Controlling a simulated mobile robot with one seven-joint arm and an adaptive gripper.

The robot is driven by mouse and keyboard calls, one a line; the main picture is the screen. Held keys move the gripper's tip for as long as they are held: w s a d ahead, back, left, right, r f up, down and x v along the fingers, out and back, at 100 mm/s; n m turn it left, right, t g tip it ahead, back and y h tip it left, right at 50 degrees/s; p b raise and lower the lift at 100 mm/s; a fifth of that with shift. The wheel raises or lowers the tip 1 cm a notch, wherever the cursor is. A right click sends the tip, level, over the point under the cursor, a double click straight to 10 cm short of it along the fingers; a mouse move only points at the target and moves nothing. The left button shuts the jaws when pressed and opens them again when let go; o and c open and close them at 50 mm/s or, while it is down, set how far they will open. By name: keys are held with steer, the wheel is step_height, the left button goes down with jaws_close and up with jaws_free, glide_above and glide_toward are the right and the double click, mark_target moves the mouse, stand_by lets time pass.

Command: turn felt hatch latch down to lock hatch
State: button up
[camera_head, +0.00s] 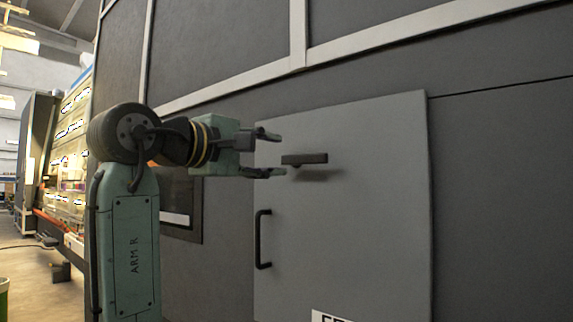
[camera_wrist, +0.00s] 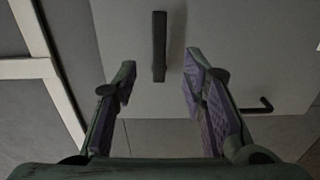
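The grey hatch door (camera_head: 360,220) is set in a dark wall panel and looks closed. Its latch (camera_head: 304,159) is a dark bar that lies about horizontal near the top of the door. My gripper (camera_head: 268,154) is open and empty, just left of the latch, with its fingers pointing at it. In the wrist view my gripper (camera_wrist: 158,85) has its two purple-padded fingers apart. The latch (camera_wrist: 159,46) shows beyond and between the fingertips there, not gripped. I cannot tell how far the fingertips are from it.
A black pull handle (camera_head: 262,239) is on the door's left side, below the latch; it also shows in the wrist view (camera_wrist: 258,106). A dark framed window (camera_head: 182,205) is left of the door. A partly cut-off label (camera_head: 330,316) is at the bottom. Pale frame bars (camera_head: 297,30) cross the wall above.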

mark_target(307, 159)
steer(key=p+x, duration=0.1)
steer(key=x, duration=0.9)
steer(key=shift+c, duration=0.3)
jaws_close()
stand_by(0.4)
